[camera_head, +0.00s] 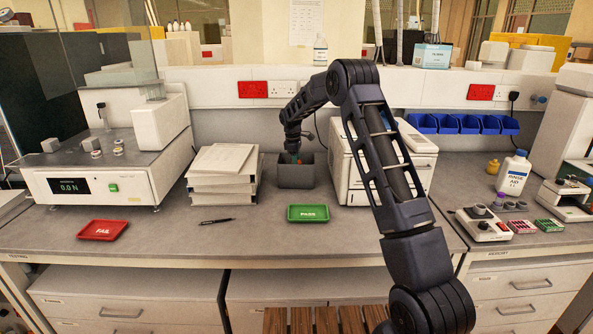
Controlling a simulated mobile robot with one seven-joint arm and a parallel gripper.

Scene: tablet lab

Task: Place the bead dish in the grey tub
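The grey tub (296,180) stands on the bench between a stack of papers and a white boxy machine. My arm reaches over the bench from the right, and my gripper (292,153) points down at the tub's opening. A small teal patch and a bit of orange show at the gripper's end, at or inside the tub's mouth. I cannot tell whether these belong to the bead dish, to the tub's contents or to the gripper. The fingertips are too small and hidden to read. I see no bead dish clearly anywhere else.
A green PASS tray (308,213) lies in front of the tub, and a red FAIL tray (102,230) lies at left. The paper stack (221,173) stands left of the tub, the white machine (352,165) right. A pen (216,221) lies on open bench.

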